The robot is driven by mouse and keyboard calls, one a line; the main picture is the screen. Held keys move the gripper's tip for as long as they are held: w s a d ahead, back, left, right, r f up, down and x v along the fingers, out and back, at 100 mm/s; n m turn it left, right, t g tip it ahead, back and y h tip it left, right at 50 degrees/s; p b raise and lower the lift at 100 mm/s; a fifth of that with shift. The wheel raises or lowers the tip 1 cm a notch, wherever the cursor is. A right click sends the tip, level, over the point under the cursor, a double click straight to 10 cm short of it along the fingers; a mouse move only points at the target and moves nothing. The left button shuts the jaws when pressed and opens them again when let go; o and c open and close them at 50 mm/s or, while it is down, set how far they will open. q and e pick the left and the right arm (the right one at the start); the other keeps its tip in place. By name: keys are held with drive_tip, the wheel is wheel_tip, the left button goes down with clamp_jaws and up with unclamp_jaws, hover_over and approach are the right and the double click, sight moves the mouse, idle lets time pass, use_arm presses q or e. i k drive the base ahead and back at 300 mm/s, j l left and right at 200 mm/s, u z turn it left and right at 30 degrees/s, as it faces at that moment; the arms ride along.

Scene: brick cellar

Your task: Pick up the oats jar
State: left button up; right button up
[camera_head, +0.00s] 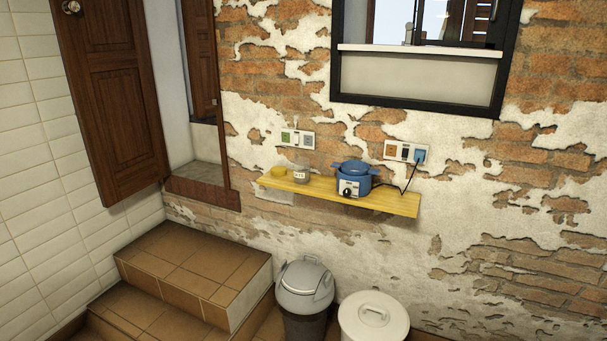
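A small glass jar with a pale label (300,174) stands upright on a yellow wooden wall shelf (391,203). It looks like the oats jar, though the label is too small to read surely. A small yellow object (278,171) lies to its left on the shelf. A blue cooker (354,175) stands to its right, with a gap between. Neither of my grippers shows in the head view.
A grey-lidded bin (304,285) and a white-lidded bin (373,318) stand on the floor below the shelf. Tiled steps (190,262) rise at the left. A cord runs from the cooker to a blue plug (420,156).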

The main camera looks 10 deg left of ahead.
sight(302, 166)
drive_tip(key=i+j, duration=0.2)
drive_tip(key=j, duration=0.15)
drive_tip(key=i+j+z, duration=0.1)
drive_tip(key=j, duration=0.25)
drive_tip(key=i+j+z, duration=0.1)
drive_tip(key=i+j, duration=0.2)
